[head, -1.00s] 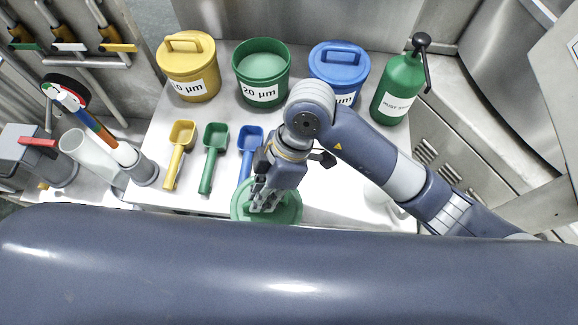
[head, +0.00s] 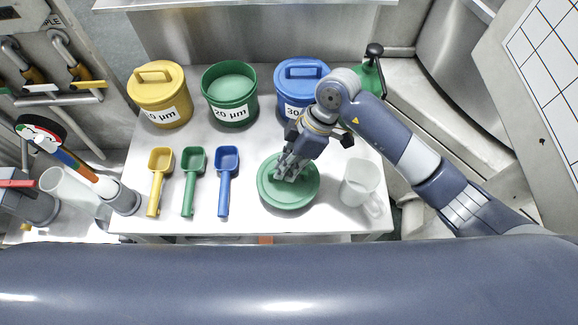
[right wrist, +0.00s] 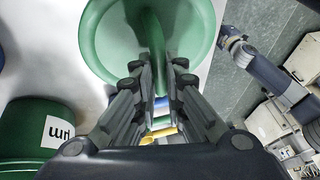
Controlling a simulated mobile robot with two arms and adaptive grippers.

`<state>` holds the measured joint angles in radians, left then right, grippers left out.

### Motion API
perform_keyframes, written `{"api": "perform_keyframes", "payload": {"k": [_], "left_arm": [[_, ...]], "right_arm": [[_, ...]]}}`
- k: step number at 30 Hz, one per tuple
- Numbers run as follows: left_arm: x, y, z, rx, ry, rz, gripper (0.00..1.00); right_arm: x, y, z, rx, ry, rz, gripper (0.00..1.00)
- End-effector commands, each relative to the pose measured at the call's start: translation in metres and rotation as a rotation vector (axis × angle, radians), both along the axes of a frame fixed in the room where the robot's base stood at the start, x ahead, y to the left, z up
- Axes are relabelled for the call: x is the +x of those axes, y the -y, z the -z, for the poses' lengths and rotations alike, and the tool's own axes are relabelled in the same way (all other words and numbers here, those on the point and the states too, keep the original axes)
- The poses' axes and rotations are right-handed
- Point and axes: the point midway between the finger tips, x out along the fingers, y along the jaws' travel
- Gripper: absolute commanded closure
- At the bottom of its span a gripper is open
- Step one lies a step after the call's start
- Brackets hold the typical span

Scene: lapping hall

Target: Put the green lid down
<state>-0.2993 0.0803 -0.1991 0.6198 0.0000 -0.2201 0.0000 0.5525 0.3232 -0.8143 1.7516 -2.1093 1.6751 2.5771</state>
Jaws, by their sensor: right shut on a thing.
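The green lid (head: 289,198) is a round disc with a raised handle, over the front right of the white table in the head view. My right gripper (head: 288,172) is shut on its handle from above. The lid also fills the top of the right wrist view (right wrist: 195,30), with the handle between the fingers (right wrist: 155,75). I cannot tell whether the lid touches the table. The green 20 µm tub (head: 230,112) stands open at the back, with pale green contents showing.
A yellow lidded tub (head: 160,112) and a blue lidded tub (head: 292,92) flank the green tub. Yellow (head: 155,190), green (head: 189,190) and blue (head: 225,190) scoops lie left of the lid. A clear jug (head: 358,185) stands close to its right. A green pump bottle (head: 371,78) is partly hidden behind my arm.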

Motion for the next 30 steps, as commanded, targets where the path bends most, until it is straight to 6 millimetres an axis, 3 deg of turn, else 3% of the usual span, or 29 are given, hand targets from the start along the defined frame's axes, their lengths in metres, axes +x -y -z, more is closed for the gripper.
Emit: {"api": "perform_keyframes", "payload": {"k": [5,13,23,24,26,30], "left_arm": [[0.000,0.000,-0.003,0.000,0.000,0.000,0.79],[0.000,0.000,-0.013,0.000,0.000,0.000,0.79],[0.000,0.000,-0.011,0.000,0.000,0.001,0.79],[0.000,0.000,-0.011,0.000,0.000,0.001,0.79],[0.000,0.000,-0.011,-0.001,0.000,0.001,0.79],[0.000,0.001,-0.011,-0.001,0.000,0.001,0.79]], "right_arm": [[0.009,0.005,0.003,0.001,-0.001,-0.001,1.00],[0.008,0.005,0.034,0.001,-0.002,0.000,1.00],[0.008,0.005,0.039,0.000,0.000,-0.001,1.00],[0.008,0.005,0.039,0.000,0.000,-0.001,0.85],[0.008,0.005,0.039,0.000,0.000,-0.001,0.71],[0.008,0.005,0.039,0.000,0.000,-0.001,0.69]]}}
